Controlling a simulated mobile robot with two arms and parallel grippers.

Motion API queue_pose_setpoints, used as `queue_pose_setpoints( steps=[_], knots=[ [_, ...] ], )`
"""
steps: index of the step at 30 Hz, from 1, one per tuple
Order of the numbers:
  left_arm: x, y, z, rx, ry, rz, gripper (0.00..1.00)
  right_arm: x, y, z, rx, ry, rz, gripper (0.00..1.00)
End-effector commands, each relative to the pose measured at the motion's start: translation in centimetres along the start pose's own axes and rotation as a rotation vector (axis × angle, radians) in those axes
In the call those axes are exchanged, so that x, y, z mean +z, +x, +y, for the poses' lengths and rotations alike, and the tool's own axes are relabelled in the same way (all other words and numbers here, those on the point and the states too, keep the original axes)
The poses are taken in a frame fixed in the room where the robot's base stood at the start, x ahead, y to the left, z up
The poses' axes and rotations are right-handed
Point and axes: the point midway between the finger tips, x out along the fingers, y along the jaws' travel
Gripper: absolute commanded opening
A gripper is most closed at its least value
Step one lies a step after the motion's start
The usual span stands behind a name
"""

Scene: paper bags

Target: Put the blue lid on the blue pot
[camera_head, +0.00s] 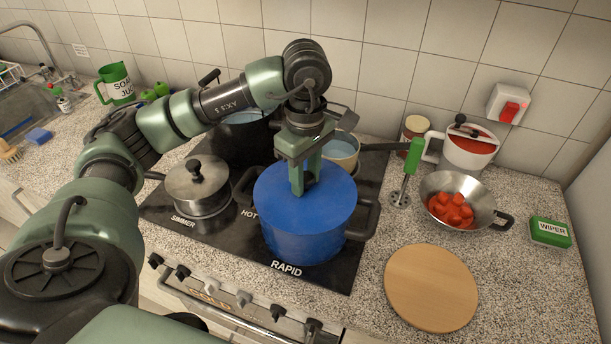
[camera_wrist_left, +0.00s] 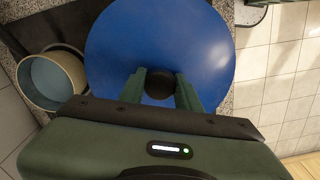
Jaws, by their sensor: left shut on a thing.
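The blue pot (camera_head: 300,243) stands on the front right of the hob, at the RAPID marking, with black side handles. The blue lid (camera_head: 331,204) is at the top of the pot and covers its opening in the head view. Whether it rests fully on the rim I cannot tell. My left gripper (camera_head: 305,188) points down at the lid's middle and is shut on its black knob, seen in the left wrist view (camera_wrist_left: 159,84). The lid (camera_wrist_left: 205,45) fills much of that view and hides the pot below. My right gripper is not in view.
A lidded steel pot (camera_head: 197,189) stands left on the hob (camera_head: 170,214). A cream pan (camera_head: 343,151) stands behind the blue pot. To the right are a green-handled masher (camera_head: 413,158), a steel pan (camera_head: 480,192) with red pieces and a round wooden board (camera_head: 431,287).

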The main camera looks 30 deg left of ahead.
Motion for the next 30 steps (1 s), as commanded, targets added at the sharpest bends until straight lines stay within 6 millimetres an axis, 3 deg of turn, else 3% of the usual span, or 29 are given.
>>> queue_pose_setpoints(
  steps=[21,22,24,30],
  knots=[
    [0.00,0.74,0.02,0.001,0.000,0.000,0.00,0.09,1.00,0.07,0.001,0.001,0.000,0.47],
    [0.00,0.64,0.02,0.001,0.000,0.000,0.41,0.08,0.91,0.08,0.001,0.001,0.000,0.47],
    [0.00,0.63,0.02,0.001,0.000,0.000,0.58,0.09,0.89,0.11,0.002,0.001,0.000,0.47],
    [0.00,0.65,0.01,0.000,0.000,0.000,0.58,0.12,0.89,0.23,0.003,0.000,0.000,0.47]
  ],
)
